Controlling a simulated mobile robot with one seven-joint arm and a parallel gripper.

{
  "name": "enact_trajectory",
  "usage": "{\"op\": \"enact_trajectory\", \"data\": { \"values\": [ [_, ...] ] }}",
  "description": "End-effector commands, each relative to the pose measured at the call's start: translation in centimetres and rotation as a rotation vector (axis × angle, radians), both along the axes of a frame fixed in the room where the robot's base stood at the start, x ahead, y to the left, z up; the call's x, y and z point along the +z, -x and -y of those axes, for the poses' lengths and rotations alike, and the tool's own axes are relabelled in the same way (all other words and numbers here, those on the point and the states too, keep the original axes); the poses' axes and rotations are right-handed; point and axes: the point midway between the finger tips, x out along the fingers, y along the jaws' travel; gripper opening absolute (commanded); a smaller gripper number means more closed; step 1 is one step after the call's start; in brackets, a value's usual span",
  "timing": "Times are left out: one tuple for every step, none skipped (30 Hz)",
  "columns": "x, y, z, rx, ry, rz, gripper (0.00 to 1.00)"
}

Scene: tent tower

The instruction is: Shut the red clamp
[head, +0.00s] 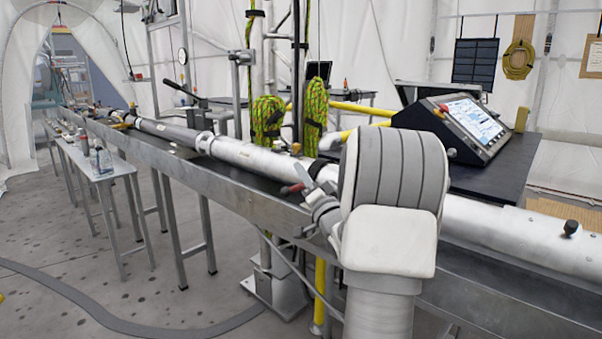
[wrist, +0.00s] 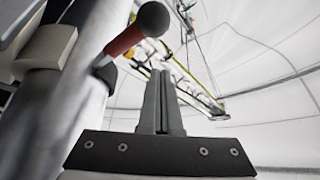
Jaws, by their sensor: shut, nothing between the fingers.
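The red clamp shows in the wrist view as a red handle (wrist: 126,38) with a dark ball knob at its end. It stands out at a slant from the pale tube at the left. In the head view a small red handle (head: 291,188) shows at the tube's near side, beside my gripper (head: 302,174). In the wrist view my gripper (wrist: 160,74) is shut and empty, its fingers side by side. The handle is to the left of the fingertips, with a visible gap in the picture. My arm hides part of the tube behind it in the head view.
A long silver tube (head: 250,156) lies along a metal bench (head: 225,180). A console with a screen (head: 472,120) stands on a dark table at the right. Green rope coils (head: 268,120) hang behind the tube. The floor at the front left is mostly clear, with a grey hose (head: 95,312).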

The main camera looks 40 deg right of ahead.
Motion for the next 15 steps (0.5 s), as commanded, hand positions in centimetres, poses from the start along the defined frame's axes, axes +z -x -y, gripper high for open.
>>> {"op": "enact_trajectory", "data": {
  "values": [
    [0.0, 0.0, 0.0, 0.000, 0.000, 0.000, 0.00],
    [0.0, 0.0, 0.0, 0.000, 0.000, 0.000, 0.00],
    [0.0, 0.0, 0.0, 0.000, 0.000, 0.000, 0.00],
    [0.0, 0.0, 0.0, 0.000, 0.000, 0.000, 0.00],
    [0.0, 0.0, 0.0, 0.000, 0.000, 0.000, 0.00],
    [0.0, 0.0, 0.0, 0.000, 0.000, 0.000, 0.00],
    [0.0, 0.0, 0.0, 0.000, 0.000, 0.000, 0.00],
    [0.0, 0.0, 0.0, 0.000, 0.000, 0.000, 0.00],
    [0.0, 0.1, 0.0, -0.001, 0.000, -0.001, 0.00],
    [-0.1, 0.3, -0.1, -0.001, -0.001, -0.001, 0.00],
    [-0.2, 0.5, -0.1, -0.001, -0.001, -0.003, 0.00],
    [-0.3, 0.8, -0.2, -0.002, -0.001, -0.002, 0.00],
    [-0.4, 1.2, -0.3, -0.002, -0.001, -0.002, 0.00],
    [-0.6, 1.6, -0.4, -0.003, -0.002, -0.003, 0.00],
    [-0.7, 2.2, -0.6, -0.003, -0.002, -0.002, 0.00]
  ]
}}
